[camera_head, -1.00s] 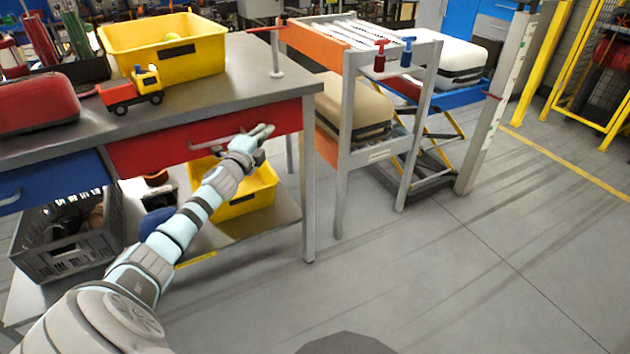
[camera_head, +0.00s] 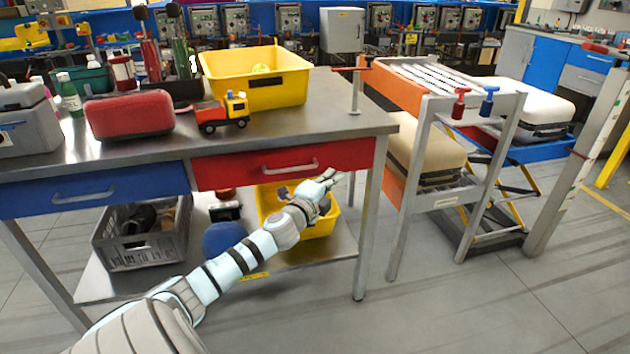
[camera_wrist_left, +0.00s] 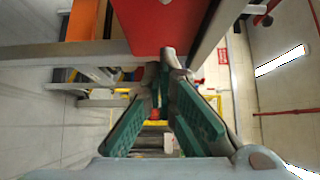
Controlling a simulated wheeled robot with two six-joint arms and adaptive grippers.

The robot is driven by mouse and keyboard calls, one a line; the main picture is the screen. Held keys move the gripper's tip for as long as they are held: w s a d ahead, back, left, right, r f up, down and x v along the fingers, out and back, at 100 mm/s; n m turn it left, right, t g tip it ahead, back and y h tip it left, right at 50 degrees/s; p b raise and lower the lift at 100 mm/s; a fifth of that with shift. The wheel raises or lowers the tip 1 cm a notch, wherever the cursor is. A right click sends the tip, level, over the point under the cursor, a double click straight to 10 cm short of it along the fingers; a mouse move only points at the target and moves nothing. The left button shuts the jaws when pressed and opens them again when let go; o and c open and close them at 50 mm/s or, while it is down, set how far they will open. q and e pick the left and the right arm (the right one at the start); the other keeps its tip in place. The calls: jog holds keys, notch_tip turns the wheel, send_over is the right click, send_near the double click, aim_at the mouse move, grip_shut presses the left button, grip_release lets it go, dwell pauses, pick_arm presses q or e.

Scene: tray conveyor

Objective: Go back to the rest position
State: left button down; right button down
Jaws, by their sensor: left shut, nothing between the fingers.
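My left gripper (camera_head: 329,179) is in front of the workbench, just below the red drawer (camera_head: 285,165) and near its right end. It holds nothing. In the left wrist view the green-padded fingers (camera_wrist_left: 166,72) come together at their tips, and the red drawer (camera_wrist_left: 165,22) shows above them. The red drawer looks closed in the head view, with its handle facing me. My right gripper is in neither current view.
The workbench top (camera_head: 310,125) carries a yellow bin (camera_head: 285,85), a toy truck (camera_head: 222,112) and a red case (camera_head: 130,115). A grey crate (camera_head: 145,245) stands on the lower shelf. A tray conveyor (camera_head: 440,85) stands at right. Floor in front is clear.

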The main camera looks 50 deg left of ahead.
pick_arm(q)
jog(key=v, duration=0.6)
jog(key=shift+s+d+f+p, duration=0.15)
jog(key=shift+s+d+p, duration=0.05)
jog(key=shift+d+p, duration=0.1)
pick_arm(e)
jog(key=shift+s+d, duration=0.15)
jog(key=shift+s, duration=0.3)
pick_arm(q)
jog(key=shift+a, duration=0.1)
